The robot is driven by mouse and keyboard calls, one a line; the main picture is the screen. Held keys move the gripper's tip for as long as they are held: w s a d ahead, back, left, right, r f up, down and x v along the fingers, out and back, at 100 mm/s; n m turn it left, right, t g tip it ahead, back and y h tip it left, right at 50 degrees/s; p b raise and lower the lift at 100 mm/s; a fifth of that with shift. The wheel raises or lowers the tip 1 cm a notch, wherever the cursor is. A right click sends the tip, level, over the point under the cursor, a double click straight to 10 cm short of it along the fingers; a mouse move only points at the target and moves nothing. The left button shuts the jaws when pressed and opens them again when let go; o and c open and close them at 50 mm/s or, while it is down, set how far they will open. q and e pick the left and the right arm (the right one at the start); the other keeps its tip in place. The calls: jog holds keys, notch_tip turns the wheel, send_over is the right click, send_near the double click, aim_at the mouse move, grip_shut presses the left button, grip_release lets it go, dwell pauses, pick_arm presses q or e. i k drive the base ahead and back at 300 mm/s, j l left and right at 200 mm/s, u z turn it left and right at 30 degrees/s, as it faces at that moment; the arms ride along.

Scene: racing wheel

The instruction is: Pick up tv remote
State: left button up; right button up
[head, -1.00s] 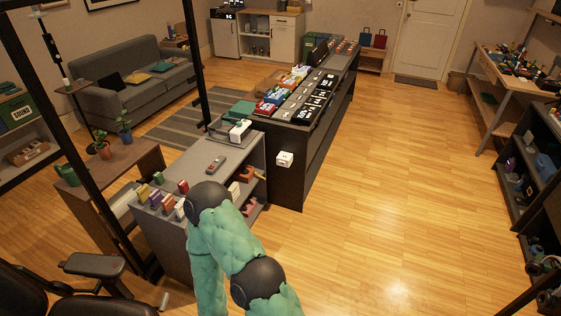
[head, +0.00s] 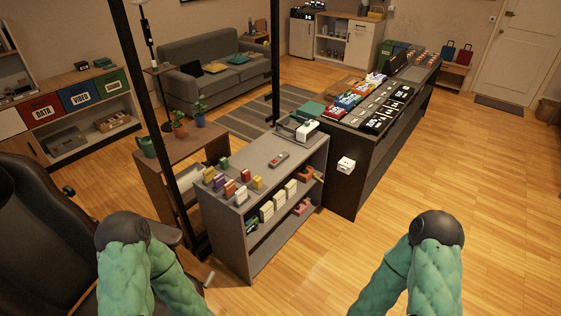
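The tv remote (head: 279,160) is a small dark grey bar with a reddish spot. It lies flat on top of the grey shelf unit (head: 258,172), toward its back right part. My two green arms rise from the bottom of the head view, one at the left and one at the right, both apart from the shelf unit. Neither gripper is in the picture. Nothing touches the remote.
Several small coloured boxes (head: 230,188) stand on the unit's left end. A white device (head: 306,127) sits at its back corner. A long dark counter (head: 375,150) adjoins behind. A black chair (head: 45,225) is at left. Floor at right is clear.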

aim_at(286, 155)
jog(key=i+l+u, duration=0.1)
jog(key=u, duration=0.9)
jog(key=i+l+u, duration=0.35)
jog(key=l, duration=0.35)
jog(key=l+u, duration=0.4)
jog(key=l, duration=0.3)
jog(key=l+u, duration=0.35)
jog(key=l, duration=0.4)
jog(key=i+l, duration=0.05)
